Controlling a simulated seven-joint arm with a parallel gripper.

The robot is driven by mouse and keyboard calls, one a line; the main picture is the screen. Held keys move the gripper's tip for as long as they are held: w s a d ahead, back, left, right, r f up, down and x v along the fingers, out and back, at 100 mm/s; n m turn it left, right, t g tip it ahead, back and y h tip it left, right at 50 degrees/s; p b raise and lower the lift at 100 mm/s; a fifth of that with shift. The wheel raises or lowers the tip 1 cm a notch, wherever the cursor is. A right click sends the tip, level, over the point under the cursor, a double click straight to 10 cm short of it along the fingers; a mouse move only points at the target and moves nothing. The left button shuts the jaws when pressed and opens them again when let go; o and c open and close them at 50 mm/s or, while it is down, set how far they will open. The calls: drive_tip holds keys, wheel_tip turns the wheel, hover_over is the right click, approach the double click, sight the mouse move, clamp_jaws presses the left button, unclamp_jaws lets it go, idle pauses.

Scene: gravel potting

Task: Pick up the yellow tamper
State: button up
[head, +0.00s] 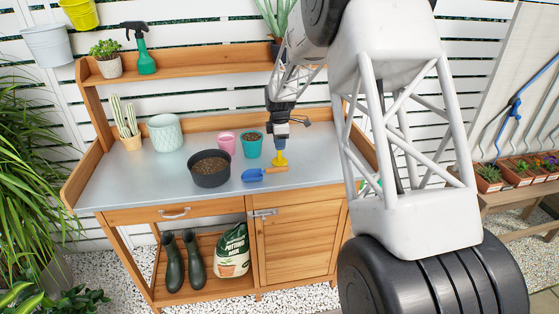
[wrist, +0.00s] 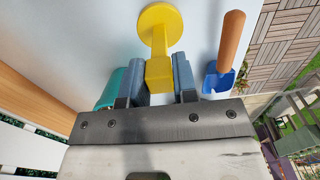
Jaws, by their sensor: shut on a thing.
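The yellow tamper (head: 280,159) is at my gripper's end over the bench top in the head view. In the wrist view the tamper (wrist: 160,32) shows a round yellow disc and a narrower stem leading to a square block between the fingers. My gripper (wrist: 160,82) is shut on that block, one blue-grey finger on each side. In the head view my gripper (head: 280,146) points down at the tamper. I cannot tell whether the disc touches the bench top.
A blue scoop (head: 253,175) with a wooden handle lies close by. A teal pot (head: 251,146) with gravel-like fill, a pink pot (head: 226,143) and a dark bowl of soil (head: 210,178) stand to the left. The grey bench top (head: 135,185) is clear at front left.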

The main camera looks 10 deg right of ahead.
drive_tip(key=shift+r, duration=0.1)
drive_tip(key=shift+r, duration=4.9)
drive_tip(key=w+a+r, duration=0.4)
drive_tip(key=w+a, duration=0.4)
drive_tip(key=a, duration=0.1)
drive_tip(key=shift+w+r, duration=0.3)
drive_tip(key=shift+r, duration=0.1)
drive_tip(key=shift+f, duration=0.25)
drive_tip(key=shift+f, duration=2.9)
drive_tip(key=shift+f, duration=0.45)
wheel_tip(320, 180, up, 6)
